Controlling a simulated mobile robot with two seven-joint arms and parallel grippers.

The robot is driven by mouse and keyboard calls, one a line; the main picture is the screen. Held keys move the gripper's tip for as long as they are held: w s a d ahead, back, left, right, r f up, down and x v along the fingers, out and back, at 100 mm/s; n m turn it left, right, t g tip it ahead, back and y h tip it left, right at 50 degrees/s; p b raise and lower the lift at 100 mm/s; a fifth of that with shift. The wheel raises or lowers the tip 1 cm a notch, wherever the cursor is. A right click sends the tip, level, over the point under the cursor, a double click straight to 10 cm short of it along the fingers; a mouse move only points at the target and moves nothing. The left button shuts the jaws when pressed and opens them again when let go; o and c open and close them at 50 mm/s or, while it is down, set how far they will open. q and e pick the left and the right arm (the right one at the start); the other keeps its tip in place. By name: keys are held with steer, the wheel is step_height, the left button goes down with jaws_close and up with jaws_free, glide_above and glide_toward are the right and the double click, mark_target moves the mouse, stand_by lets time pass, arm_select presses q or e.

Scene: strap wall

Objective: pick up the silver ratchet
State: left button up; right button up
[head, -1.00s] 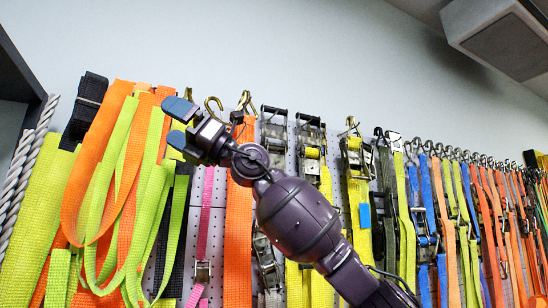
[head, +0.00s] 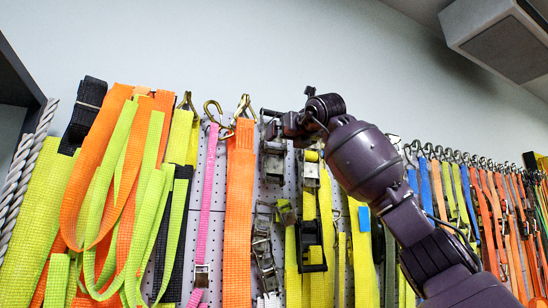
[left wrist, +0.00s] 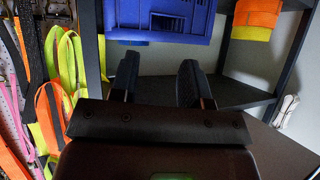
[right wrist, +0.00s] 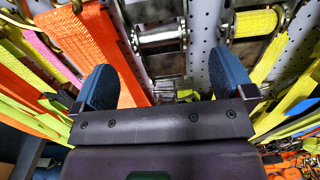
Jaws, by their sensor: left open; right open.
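Several silver ratchets hang on the perforated wall panel, so I cannot tell which one the task means. One silver ratchet (head: 273,160) hangs just below my right gripper (head: 280,123) in the head view. That gripper is open and empty, with no clear contact. Its fingers are hard to make out in the head view. My left gripper (left wrist: 159,76) is open and empty in the left wrist view, facing a shelf.
An orange strap (head: 240,215) hangs left of the ratchet, with hooks above it. Another ratchet (head: 310,175) hangs close on the right, partly behind my arm. A dark shelf (left wrist: 250,92) with a blue crate (left wrist: 165,20) stands before my left gripper.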

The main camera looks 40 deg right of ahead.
mark_target(277, 144)
steer(key=x, duration=0.3)
steer(key=shift+w+p, duration=0.25)
steer(key=shift+p, duration=0.15)
steer(key=p+x, duration=0.2)
steer(key=x, duration=0.3)
steer(key=shift+w+a, duration=0.1)
steer(key=shift+w, duration=0.2)
steer(key=c, duration=1.2)
arm_select(q)
steer(key=shift+s+r, duration=0.2)
steer(key=shift+r, duration=0.4)
steer(key=shift+s+r, duration=0.15)
steer(key=shift+r, duration=0.4)
arm_select(e)
steer(key=shift+c, duration=0.7)
steer(key=shift+r, duration=0.15)
